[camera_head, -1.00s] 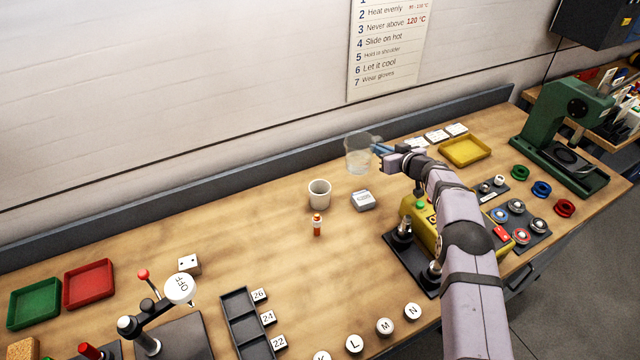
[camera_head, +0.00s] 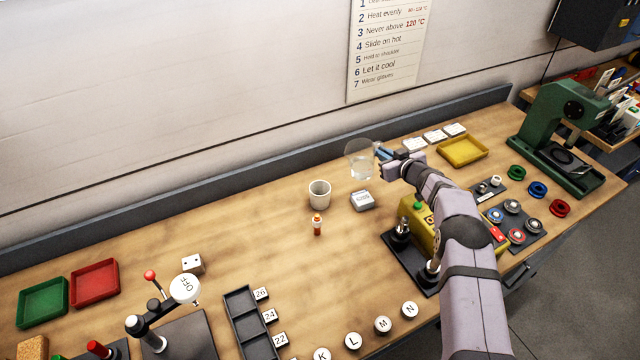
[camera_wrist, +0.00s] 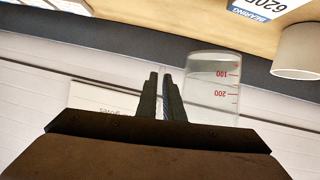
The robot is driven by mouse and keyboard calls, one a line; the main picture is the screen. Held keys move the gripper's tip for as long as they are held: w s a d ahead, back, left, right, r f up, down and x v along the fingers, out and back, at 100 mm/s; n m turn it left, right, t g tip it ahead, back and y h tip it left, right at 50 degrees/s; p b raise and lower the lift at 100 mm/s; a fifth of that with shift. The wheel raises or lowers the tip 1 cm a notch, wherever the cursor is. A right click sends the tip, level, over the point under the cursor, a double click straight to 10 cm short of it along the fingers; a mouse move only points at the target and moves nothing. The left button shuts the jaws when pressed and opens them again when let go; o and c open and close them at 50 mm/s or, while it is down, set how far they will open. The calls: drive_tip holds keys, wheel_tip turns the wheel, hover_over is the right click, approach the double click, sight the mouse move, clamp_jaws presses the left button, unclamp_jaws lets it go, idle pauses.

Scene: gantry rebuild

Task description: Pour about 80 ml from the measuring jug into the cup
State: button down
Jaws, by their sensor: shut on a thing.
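The clear measuring jug (camera_head: 361,163) is held in the air above the bench, right of the cup and higher than it. It looks slightly tilted in the head view. In the wrist view the jug (camera_wrist: 211,88) shows red marks at 100 and 200. My gripper (camera_head: 384,152) is shut on the jug at its right side; in the wrist view its dark fingers (camera_wrist: 162,98) are close together beside the jug. The white cup (camera_head: 319,195) stands upright on the bench, apart from the jug. Part of the cup (camera_wrist: 298,52) shows at the right of the wrist view.
A small grey-white labelled box (camera_head: 362,200) sits right of the cup, below the jug. An orange bottle (camera_head: 317,225) stands just in front of the cup. A yellow tray (camera_head: 464,151) lies to the right. The bench left of the cup is clear.

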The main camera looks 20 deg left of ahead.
sight(367, 153)
drive_tip(key=s+a+n+b, duration=0.1)
drive_tip(key=s+a+n+t+h+b, duration=0.1)
drive_tip(key=b, duration=0.1)
drive_tip(key=shift+a+f+n, duration=0.15)
drive_tip(key=shift+f+n, duration=0.1)
drive_tip(key=shift+n, duration=0.15)
drive_tip(key=s+a+r+n+t+b, duration=0.1)
drive_tip(key=b, duration=0.3)
drive_tip(key=shift+a+h, duration=0.15)
drive_tip(key=shift+h, duration=0.25)
drive_tip(key=s+n+b, duration=0.1)
drive_tip(key=b, duration=0.3)
drive_tip(key=shift+a+t, duration=0.35)
drive_tip(key=shift+t, duration=0.05)
drive_tip(key=shift+a+r+n+h, duration=0.15)
drive_tip(key=shift+r+n, duration=0.1)
drive_tip(key=shift+r, duration=0.3)
drive_tip(key=shift+a+r+n+h, duration=0.15)
drive_tip(key=shift+r+n, duration=0.1)
drive_tip(key=shift+r, duration=0.25)
drive_tip(key=shift+s+r+t, duration=0.2)
drive_tip(key=shift+r+t, duration=0.1)
drive_tip(key=shift+r, duration=0.05)
drive_tip(key=shift+r+n, duration=0.15)
drive_tip(key=shift+n, duration=0.15)
drive_tip(key=shift+s+a+r+n+t, duration=0.1)
drive_tip(key=shift+s+a+n+t, duration=0.4)
drive_tip(key=shift+n, duration=0.2)
